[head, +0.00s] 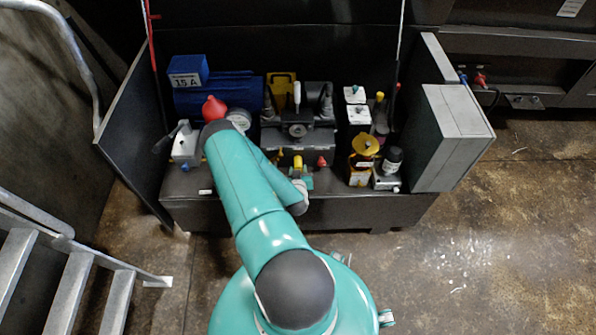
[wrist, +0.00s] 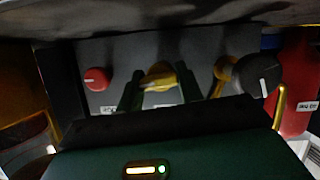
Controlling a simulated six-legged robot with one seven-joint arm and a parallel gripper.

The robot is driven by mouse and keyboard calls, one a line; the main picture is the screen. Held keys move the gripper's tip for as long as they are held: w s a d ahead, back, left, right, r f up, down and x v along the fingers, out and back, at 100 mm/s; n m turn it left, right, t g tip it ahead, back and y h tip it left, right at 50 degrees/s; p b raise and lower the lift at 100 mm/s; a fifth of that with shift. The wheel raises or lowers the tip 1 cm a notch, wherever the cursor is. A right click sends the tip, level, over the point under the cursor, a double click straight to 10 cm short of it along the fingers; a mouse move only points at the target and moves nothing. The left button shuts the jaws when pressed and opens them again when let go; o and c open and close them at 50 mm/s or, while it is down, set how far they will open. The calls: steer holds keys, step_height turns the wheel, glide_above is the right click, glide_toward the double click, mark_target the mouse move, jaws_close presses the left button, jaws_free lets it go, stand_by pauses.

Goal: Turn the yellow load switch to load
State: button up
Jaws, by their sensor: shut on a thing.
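The yellow load switch (wrist: 158,76) is on a dark panel in the wrist view, with a white label below it that I cannot read. The two dark green fingers of my gripper (wrist: 159,84) stand on either side of the switch and are shut on it. In the head view, my gripper (head: 301,180) is at the front face of the compactor's machinery, with yellow (head: 298,162) showing just above it. My arm and fingers hide part of the panel, and the switch's exact setting is not clear.
In the wrist view, a red knob (wrist: 96,79) is left of the switch and a black knob (wrist: 262,75) with a white line is at right.

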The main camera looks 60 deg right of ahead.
steer(key=shift+s+m, duration=0.1)
steer(key=shift+m, duration=0.4)
steer(key=o, duration=1)
steer(key=shift+a, duration=0.1)
steer(key=v, duration=1.3)
steer(key=shift+s+a+r, duration=0.15)
steer(key=shift+s+r, duration=0.05)
steer(key=shift+s, duration=0.2)
